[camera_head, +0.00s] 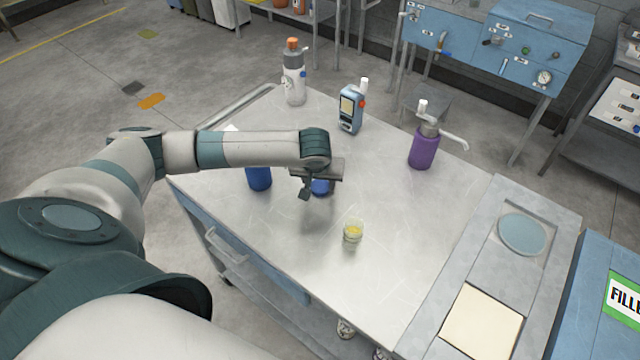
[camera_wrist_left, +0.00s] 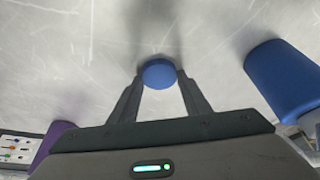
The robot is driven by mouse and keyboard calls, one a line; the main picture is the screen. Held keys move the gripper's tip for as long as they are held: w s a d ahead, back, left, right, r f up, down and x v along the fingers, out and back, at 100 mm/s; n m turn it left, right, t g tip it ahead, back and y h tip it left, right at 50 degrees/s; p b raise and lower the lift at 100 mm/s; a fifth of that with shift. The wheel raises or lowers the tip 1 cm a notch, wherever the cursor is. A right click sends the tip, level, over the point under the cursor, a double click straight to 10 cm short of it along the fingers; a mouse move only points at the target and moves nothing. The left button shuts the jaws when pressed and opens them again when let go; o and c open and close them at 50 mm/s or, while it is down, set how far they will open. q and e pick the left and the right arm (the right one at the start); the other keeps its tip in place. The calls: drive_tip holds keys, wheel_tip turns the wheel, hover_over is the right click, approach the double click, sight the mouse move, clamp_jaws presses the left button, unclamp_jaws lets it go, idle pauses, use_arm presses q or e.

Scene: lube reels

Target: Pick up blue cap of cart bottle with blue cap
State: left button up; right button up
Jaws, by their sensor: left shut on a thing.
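The blue cap (camera_head: 322,187) is partly hidden under my left gripper (camera_head: 312,190) above the middle of the metal cart top. In the left wrist view the round blue cap (camera_wrist_left: 159,74) sits between the two fingertips of my left gripper (camera_wrist_left: 159,80), which are shut on it. A dark shadow falls on the metal beyond it; its exact height is unclear. A blue bottle body (camera_head: 258,178) stands to the left, its top hidden behind my arm. It also shows at the right of the left wrist view (camera_wrist_left: 284,80). My right gripper is not in view.
On the cart top (camera_head: 270,235) stand a grey bottle with an orange cap (camera_head: 294,78), a handheld meter (camera_head: 350,110), a purple pump bottle (camera_head: 424,148) and a small beaker of yellow liquid (camera_head: 352,233). The front left of the top is clear. A blue-panelled bench (camera_head: 490,60) stands behind.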

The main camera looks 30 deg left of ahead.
sight(320, 187)
use_arm(q)
drive_tip(key=shift+r, duration=0.1)
wheel_tip(320, 187, up, 4)
drive_tip(key=shift+f+b, duration=0.2)
drive_tip(key=shift+b, duration=0.95)
drive_tip(key=d+r+b, duration=0.1)
drive_tip(key=d+r, duration=0.2)
drive_tip(key=d, duration=0.3)
drive_tip(key=w+d+r+b, duration=0.1)
drive_tip(key=d+r+b, duration=0.1)
drive_tip(key=d+r, duration=0.2)
drive_tip(key=shift+d, duration=0.85)
drive_tip(key=shift+r, duration=0.1)
